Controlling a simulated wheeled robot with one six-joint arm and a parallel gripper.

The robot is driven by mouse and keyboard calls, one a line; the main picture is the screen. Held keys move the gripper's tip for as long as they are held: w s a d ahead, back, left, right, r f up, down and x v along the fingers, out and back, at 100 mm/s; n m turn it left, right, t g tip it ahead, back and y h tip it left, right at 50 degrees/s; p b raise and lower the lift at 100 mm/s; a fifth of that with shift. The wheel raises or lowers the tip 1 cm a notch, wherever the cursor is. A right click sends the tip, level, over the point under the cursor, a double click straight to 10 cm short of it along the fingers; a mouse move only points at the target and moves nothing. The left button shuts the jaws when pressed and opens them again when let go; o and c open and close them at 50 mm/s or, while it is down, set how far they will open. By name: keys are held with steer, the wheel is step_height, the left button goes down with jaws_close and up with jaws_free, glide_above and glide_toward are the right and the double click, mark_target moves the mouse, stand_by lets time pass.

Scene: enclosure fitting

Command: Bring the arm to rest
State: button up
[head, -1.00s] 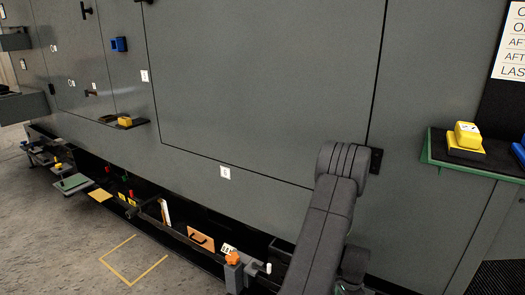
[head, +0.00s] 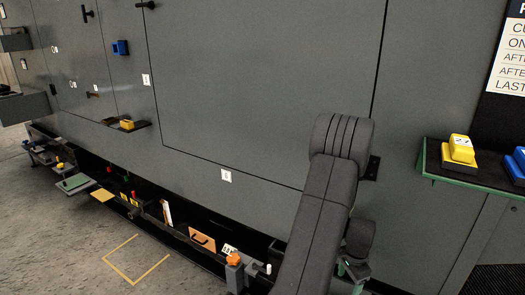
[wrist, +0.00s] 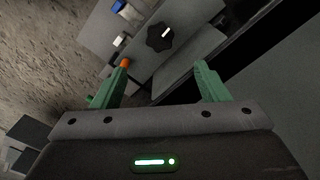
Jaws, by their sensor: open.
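My gripper (wrist: 163,80) shows in the wrist view with its two green fingers spread apart and nothing between them. Beyond the fingers, in the wrist view, is a grey plate with a black star-shaped knob (wrist: 160,37); I cannot tell the distance to it. In the head view my arm rises at the lower middle, bends at a dark joint, and hangs down toward the green-tipped gripper at the lower edge, which is mostly cut off and partly hidden by my arm.
A large grey panel wall (head: 260,80) fills the head view. A green-edged shelf (head: 470,180) at right holds a yellow block (head: 459,151) and a blue block (head: 517,164). A low trough with an orange knob (head: 233,258) runs along the wall's foot. Floor at left is clear around a yellow outline (head: 137,258).

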step_height(320, 180, down, 13)
steer(key=b, duration=0.3)
steer(key=shift+b, duration=0.35)
steer(key=shift+r+n, duration=0.2)
steer(key=shift+n, duration=0.5)
steer(key=n, duration=0.4)
steer(key=shift+p, duration=0.4)
steer(key=n, duration=0.4)
steer(key=shift+n, duration=0.4)
steer(key=n+p, duration=0.1)
steer(key=n, duration=0.3)
steer(key=shift+n, duration=0.3)
steer(key=n+p, duration=0.1)
steer(key=n, duration=0.4)
